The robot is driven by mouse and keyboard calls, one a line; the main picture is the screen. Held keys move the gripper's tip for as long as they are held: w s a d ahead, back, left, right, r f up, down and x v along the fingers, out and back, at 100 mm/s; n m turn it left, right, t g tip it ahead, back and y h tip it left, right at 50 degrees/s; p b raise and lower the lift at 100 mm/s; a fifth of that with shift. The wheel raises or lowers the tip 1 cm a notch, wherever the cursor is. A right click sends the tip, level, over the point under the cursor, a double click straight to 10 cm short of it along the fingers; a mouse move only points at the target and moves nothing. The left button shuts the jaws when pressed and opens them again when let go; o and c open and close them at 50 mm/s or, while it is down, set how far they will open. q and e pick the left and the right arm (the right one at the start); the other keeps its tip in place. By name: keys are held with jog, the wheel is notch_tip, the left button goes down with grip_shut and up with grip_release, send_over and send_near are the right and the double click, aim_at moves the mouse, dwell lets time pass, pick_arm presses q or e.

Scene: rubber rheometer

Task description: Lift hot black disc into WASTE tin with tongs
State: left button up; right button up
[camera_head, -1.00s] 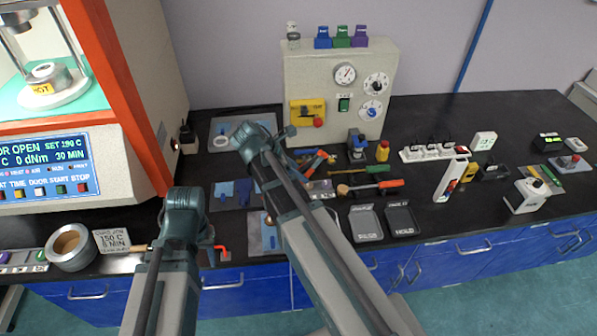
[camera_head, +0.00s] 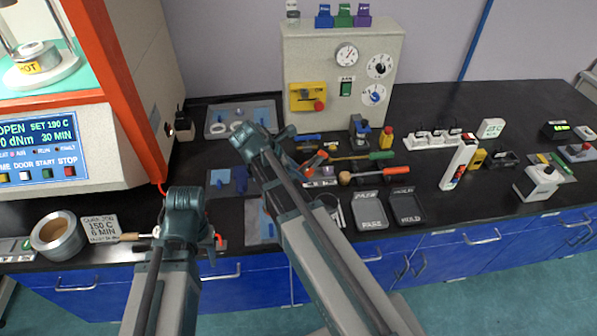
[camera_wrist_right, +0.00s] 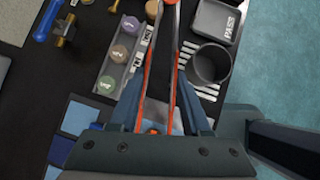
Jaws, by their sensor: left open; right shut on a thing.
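My right gripper (camera_wrist_right: 160,108) is shut on the tongs (camera_wrist_right: 147,75), whose two long orange-edged arms reach up the right wrist view. In the head view, the end of my right arm (camera_head: 262,145) hides most of that gripper. A dark round tin (camera_wrist_right: 211,64) stands right of the tongs, below the PASS tray; I cannot read a WASTE label on it. My left gripper (camera_head: 188,232) is open low at the left, its jaws mostly hidden by its arm. I cannot make out the black disc. The machine's open chamber shows a die marked HOT (camera_head: 38,62).
A numbered puck rack (camera_wrist_right: 122,52) lies left of the tongs. PASS (camera_head: 368,211) and HOLD (camera_head: 406,207) trays sit near the front edge. A metal pot (camera_head: 58,237) stands at the far left. A gauge box (camera_head: 340,80) is at the back.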

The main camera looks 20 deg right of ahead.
grip_shut()
jog(key=shift+r, duration=0.15)
notch_tip(320, 180, up, 12)
jog(key=p, duration=1.2)
jog(key=shift+d, duration=0.1)
